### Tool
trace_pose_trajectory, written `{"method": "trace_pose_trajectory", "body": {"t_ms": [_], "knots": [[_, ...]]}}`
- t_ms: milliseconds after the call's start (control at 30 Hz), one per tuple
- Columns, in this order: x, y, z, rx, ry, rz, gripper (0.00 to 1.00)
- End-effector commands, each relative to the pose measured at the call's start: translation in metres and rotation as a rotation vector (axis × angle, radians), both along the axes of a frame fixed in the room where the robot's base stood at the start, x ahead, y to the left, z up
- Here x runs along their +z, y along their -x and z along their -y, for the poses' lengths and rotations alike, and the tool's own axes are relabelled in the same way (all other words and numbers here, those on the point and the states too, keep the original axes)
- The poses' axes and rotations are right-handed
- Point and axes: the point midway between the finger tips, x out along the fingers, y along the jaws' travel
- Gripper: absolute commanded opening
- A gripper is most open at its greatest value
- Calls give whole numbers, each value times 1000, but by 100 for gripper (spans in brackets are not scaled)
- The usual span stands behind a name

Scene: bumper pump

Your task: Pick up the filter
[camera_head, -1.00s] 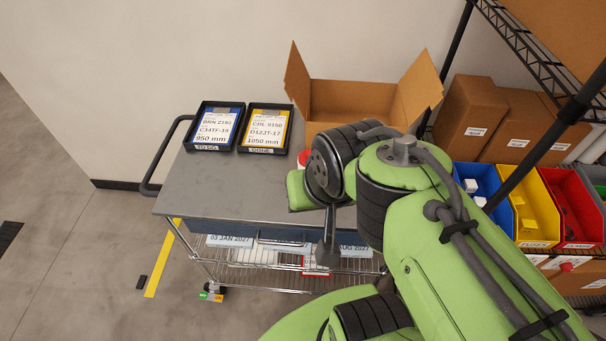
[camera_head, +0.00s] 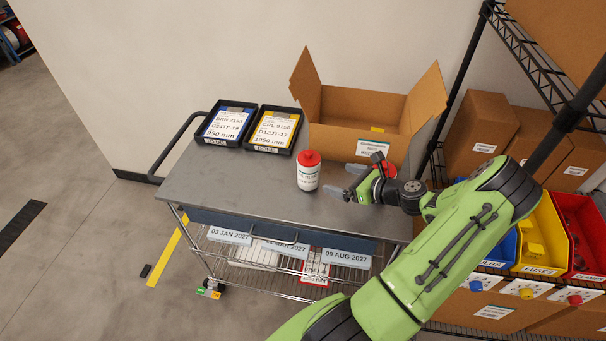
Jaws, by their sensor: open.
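The filter appears to be a white canister with a red cap (camera_head: 308,171), standing upright on the grey cart top (camera_head: 240,182). Its label is too small to read fully. My gripper (camera_head: 345,180) is to the right of the canister, its fingers spread and pointing left towards it. The gripper is open and empty, and a small gap shows between the fingertips and the canister. Another red item is partly hidden behind my gripper.
Two black trays with cards (camera_head: 228,123) (camera_head: 272,130) sit at the back left of the cart. An open cardboard box (camera_head: 345,143) stands behind the canister. A shelf with coloured bins (camera_head: 545,240) is at the right. The cart's left front is clear.

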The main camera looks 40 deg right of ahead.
Motion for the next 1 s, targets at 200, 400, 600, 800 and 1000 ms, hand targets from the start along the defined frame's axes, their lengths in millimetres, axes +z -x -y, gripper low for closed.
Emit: {"method": "trace_pose_trajectory", "body": {"t_ms": [200,400,600,800,1000], "knots": [[-23,-52,-10,7,1,-2,100],[-34,-77,-13,5,3,-4,100],[-50,-109,-20,8,3,-5,100],[-55,-123,-21,4,3,-5,100],[-55,-122,-21,6,4,-5,89]]}}
